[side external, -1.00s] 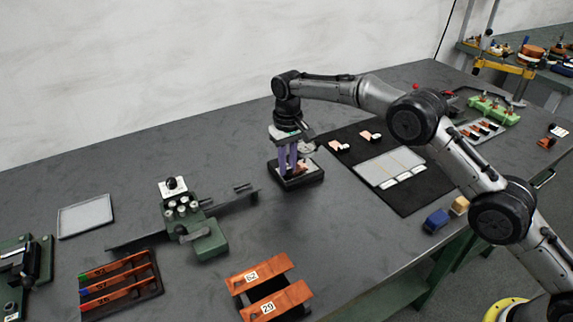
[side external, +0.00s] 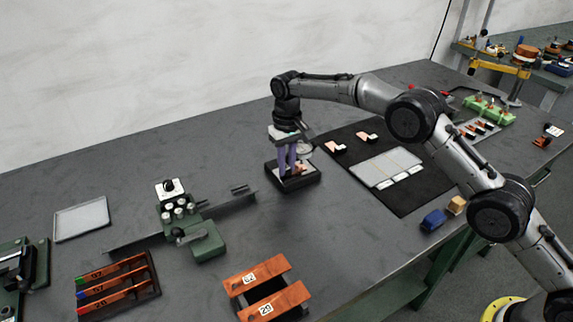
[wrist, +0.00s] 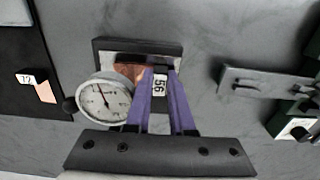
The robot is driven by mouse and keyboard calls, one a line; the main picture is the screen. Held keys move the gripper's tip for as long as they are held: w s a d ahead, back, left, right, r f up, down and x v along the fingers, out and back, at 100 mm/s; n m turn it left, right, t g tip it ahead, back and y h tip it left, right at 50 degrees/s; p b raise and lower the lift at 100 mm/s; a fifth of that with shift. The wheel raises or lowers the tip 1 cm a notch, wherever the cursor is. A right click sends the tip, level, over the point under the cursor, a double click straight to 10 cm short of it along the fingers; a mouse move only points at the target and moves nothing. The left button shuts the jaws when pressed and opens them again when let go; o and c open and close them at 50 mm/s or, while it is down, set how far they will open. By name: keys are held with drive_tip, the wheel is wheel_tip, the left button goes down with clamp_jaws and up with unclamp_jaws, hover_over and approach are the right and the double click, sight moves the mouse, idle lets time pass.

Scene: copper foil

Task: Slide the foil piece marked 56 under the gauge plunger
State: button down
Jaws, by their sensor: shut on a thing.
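The foil piece marked 56 (wrist: 160,84) shows in the wrist view, its white label between my fingers and its copper part (wrist: 128,70) reaching to the gauge. My gripper (wrist: 160,75) has two purple fingers shut on this piece; it also shows in the side view (side external: 287,170). The dial gauge (wrist: 103,101) has a round white face and stands just left of my fingers in the wrist view. Its dark base (side external: 293,180) lies below my gripper in the side view. The plunger tip is hidden, so I cannot tell whether the foil is under it.
A black mat (side external: 415,198) with copper pieces and a pale plate lies to the right. A green fixture with a long bar (side external: 207,240) stands left of the gauge. Copper strips on a rack (side external: 262,290) lie in front. The bench around the gauge is clear.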

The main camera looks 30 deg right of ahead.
drive_tip(key=c, duration=1.1)
unclamp_jaws()
drive_tip(key=shift+d, duration=0.2)
drive_tip(key=shift+d+r, duration=0.1)
drive_tip(key=shift+r, duration=0.05)
